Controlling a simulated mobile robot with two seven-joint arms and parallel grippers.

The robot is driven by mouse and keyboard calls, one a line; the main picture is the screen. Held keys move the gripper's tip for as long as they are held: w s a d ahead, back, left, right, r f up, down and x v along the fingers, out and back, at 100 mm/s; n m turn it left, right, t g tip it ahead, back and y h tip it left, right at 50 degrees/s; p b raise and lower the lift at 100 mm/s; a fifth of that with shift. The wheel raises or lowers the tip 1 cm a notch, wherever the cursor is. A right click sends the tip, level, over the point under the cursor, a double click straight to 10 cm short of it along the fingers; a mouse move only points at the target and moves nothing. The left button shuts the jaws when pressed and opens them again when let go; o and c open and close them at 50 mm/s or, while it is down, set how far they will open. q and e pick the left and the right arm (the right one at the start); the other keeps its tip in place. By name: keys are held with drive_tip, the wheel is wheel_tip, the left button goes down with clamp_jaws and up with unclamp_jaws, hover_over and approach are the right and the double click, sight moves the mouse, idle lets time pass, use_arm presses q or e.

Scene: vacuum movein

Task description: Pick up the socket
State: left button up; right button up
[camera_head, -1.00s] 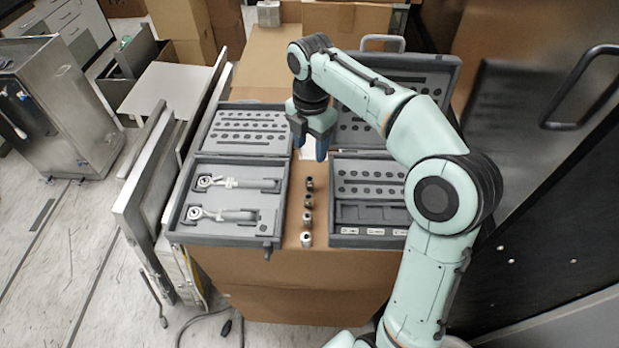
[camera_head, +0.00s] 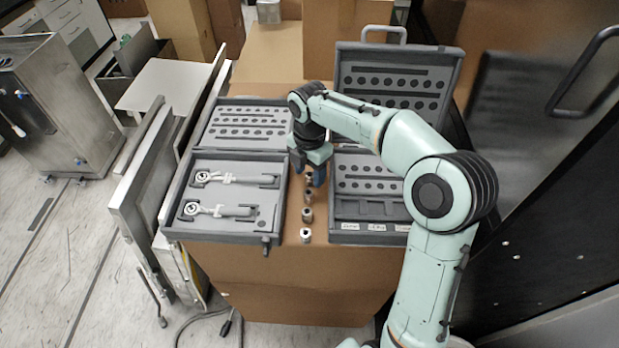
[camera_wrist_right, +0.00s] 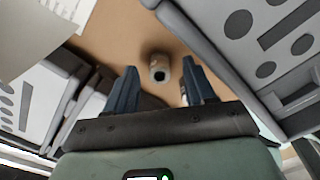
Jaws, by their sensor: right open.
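Several small metal sockets stand in a row on the cardboard box top between two grey tool cases; the nearest socket (camera_head: 306,235) and the one behind it (camera_head: 307,214) show clearly. My right gripper (camera_head: 309,179) is open and points down at the far end of the row, partly hiding the farthest socket there. In the right wrist view, one grey socket (camera_wrist_right: 159,68) shows between the two blue fingers, beyond the fingertips, and nothing is held. Whether the fingertips are level with it is hard to tell. My left gripper is not in view.
The left case (camera_head: 183,232) is open and holds two ratchet-like tools (camera_head: 222,211). The right case (camera_head: 345,238) is open with its lid (camera_head: 393,58) raised behind my right arm. Both cases stand close to the row of sockets.

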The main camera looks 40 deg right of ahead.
clamp_jaws()
drive_tip(key=shift+r, duration=0.1)
